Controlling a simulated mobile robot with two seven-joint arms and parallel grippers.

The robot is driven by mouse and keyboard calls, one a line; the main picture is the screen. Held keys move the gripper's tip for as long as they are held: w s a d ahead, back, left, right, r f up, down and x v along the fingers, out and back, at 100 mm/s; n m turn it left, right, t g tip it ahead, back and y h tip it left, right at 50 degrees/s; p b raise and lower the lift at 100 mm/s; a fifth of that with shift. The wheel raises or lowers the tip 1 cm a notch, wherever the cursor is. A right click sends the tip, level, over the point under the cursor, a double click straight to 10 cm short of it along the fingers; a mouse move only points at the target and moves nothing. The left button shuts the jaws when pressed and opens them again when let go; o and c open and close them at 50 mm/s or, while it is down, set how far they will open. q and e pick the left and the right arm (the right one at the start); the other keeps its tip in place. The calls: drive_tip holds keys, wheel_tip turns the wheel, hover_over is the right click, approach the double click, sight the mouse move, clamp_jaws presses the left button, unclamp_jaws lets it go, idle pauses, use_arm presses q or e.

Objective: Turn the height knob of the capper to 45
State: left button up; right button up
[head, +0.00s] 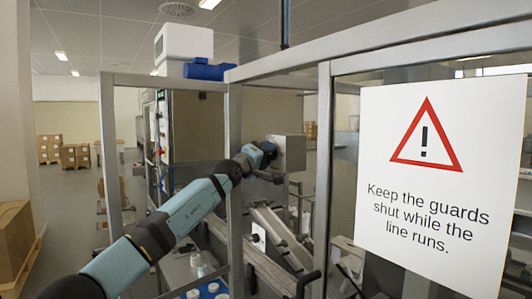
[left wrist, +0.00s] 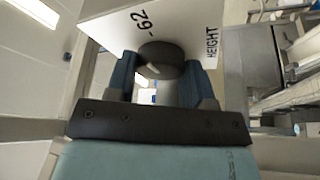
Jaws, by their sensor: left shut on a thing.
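The height knob (left wrist: 161,59) is a dark round knob on a pale panel (left wrist: 110,22) of the capper, seen in the left wrist view. The panel is marked HEIGHT on the right, and a 62 with a short tick mark shows on the left of the knob. My left gripper (left wrist: 160,72) has its two blue fingers on either side of the knob and is shut on it. In the head view my left arm reaches through the frame to the grey box of the capper (head: 292,152); the knob itself is hidden there. My right gripper is not in view.
Metal guard frame posts (head: 235,190) stand close around my left arm. A warning sign (head: 440,165) hangs on the guard at right. A conveyor rail (head: 283,238) runs below the arm. Cardboard boxes (head: 14,240) stand at left.

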use_arm(q)
drive_tip(key=shift+r+n+g+y, duration=0.1)
drive_tip(key=shift+n+g+y, duration=0.35)
drive_tip(key=shift+n, duration=1.1)
drive_tip(key=shift+r+n+g+y, duration=0.1)
drive_tip(key=shift+n+g+y, duration=0.3)
drive_tip(key=shift+n, duration=1.15)
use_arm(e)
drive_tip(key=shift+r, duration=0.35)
use_arm(q)
drive_tip(key=o, duration=0.9)
drive_tip(key=shift+o, duration=0.2)
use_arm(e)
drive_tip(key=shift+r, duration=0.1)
